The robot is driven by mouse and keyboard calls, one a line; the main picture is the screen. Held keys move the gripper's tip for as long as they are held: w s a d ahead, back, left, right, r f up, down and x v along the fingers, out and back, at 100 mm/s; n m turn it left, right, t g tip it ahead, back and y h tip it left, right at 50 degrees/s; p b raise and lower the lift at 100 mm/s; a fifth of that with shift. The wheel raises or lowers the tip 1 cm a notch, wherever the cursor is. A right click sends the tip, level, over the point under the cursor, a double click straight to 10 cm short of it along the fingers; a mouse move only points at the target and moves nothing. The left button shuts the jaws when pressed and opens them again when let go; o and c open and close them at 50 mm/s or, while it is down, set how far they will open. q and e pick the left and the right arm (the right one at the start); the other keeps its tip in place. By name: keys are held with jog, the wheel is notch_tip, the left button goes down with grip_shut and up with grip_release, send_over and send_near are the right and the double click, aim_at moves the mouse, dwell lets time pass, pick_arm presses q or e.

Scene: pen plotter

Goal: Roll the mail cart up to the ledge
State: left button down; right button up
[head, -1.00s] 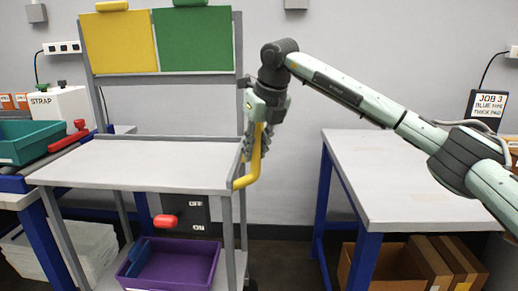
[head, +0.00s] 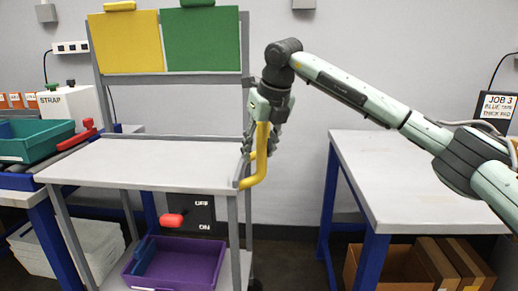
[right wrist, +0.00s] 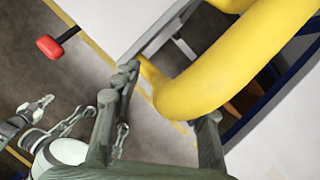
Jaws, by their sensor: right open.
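The mail cart stands on the left of the head view, with a white top shelf (head: 150,165), grey posts and a yellow handle (head: 256,172) at its right side. My right gripper (head: 262,135) is at the upper part of this handle. In the right wrist view the thick yellow handle (right wrist: 215,70) passes between the spread fingers of my right gripper (right wrist: 168,98); whether they touch it I cannot tell. The jaws are open. My left gripper is not in view. I cannot tell which surface is the ledge.
A white table (head: 410,190) with blue legs stands at the right, boxes beneath it. A purple bin (head: 175,268) sits low under the cart's shelf. A red-handled OFF/ON switch (head: 172,220) shows behind it. A left bench holds a teal bin (head: 35,141). A floor gap separates cart and right table.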

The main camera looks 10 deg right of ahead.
jog(key=v, duration=1.2)
